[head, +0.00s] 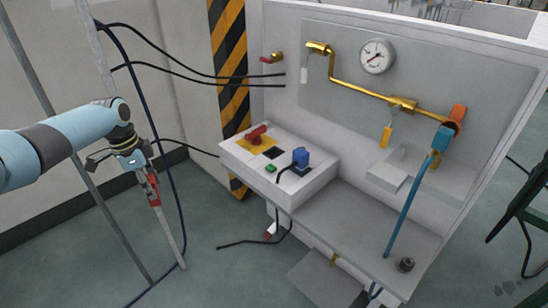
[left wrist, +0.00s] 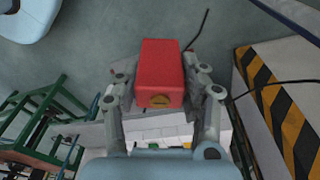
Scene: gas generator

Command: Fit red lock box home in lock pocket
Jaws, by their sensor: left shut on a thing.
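The red lock box (left wrist: 162,72) is between the two fingers of my left gripper (left wrist: 164,92) in the left wrist view, and the gripper is shut on it. I cannot tell for certain which recess is the lock pocket; a dark square (head: 271,153) shows on the white control box (head: 238,165). My right gripper is not in view.
The control box bears a red switch (head: 257,133) on yellow and a blue plug (head: 300,157). A brass pipe (head: 360,87), gauge (head: 377,56) and blue hose (head: 408,212) are on the bench panel. Black cables (head: 190,75) hang near my left arm. A striped post (head: 228,60) stands behind.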

